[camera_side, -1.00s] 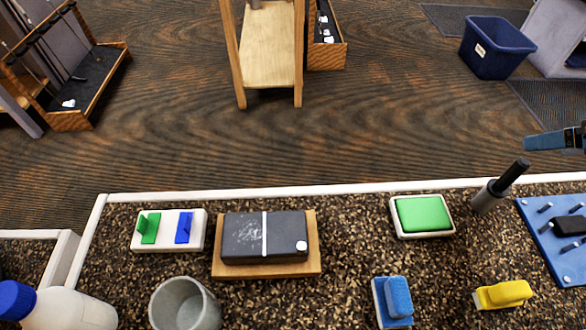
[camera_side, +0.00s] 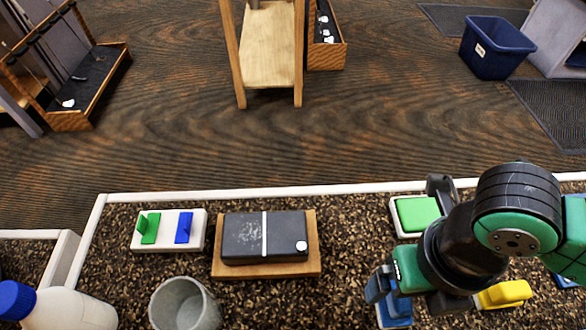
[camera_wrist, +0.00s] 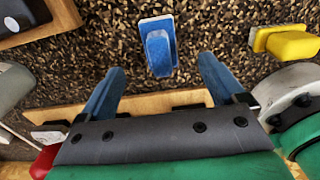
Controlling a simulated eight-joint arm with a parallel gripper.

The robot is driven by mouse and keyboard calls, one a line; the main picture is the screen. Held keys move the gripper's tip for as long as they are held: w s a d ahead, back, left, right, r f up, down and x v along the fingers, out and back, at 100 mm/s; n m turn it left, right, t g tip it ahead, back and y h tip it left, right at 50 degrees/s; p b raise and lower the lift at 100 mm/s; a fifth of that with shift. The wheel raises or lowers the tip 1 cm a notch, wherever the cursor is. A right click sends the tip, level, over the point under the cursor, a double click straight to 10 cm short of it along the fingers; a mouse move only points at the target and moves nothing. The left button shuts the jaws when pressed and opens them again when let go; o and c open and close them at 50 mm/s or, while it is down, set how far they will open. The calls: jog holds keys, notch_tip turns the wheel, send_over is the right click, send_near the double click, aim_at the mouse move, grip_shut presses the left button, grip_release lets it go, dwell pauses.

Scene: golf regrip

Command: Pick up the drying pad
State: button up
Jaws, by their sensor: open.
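A blue pad with a raised blue grip (camera_side: 397,306) lies on the speckled bench top. It also shows in the wrist view (camera_wrist: 160,48), just beyond my fingertips. A yellow pad (camera_side: 503,294) lies to its right, and the wrist view shows it too (camera_wrist: 290,44). No label shows which one is the drying pad. My gripper (camera_wrist: 161,68) is open and empty, its two blue fingers spread to either side of the blue pad's near end. In the side view, my arm partly hides the blue pad and the yellow pad's left end.
A green pad in a white tray (camera_side: 416,214) sits behind my gripper, partly covered by my arm. A dark slab (camera_side: 262,238) rests on a wooden board to the left. A grey cup (camera_side: 185,305), a white holder (camera_side: 168,231) and a white bottle (camera_side: 68,308) stand farther left.

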jog(key=shift+f, duration=2.6)
jog(key=c, duration=1.3)
jog(key=shift+r, duration=0.1)
jog(key=shift+c, duration=0.2)
notch_tip(320, 180, up, 20)
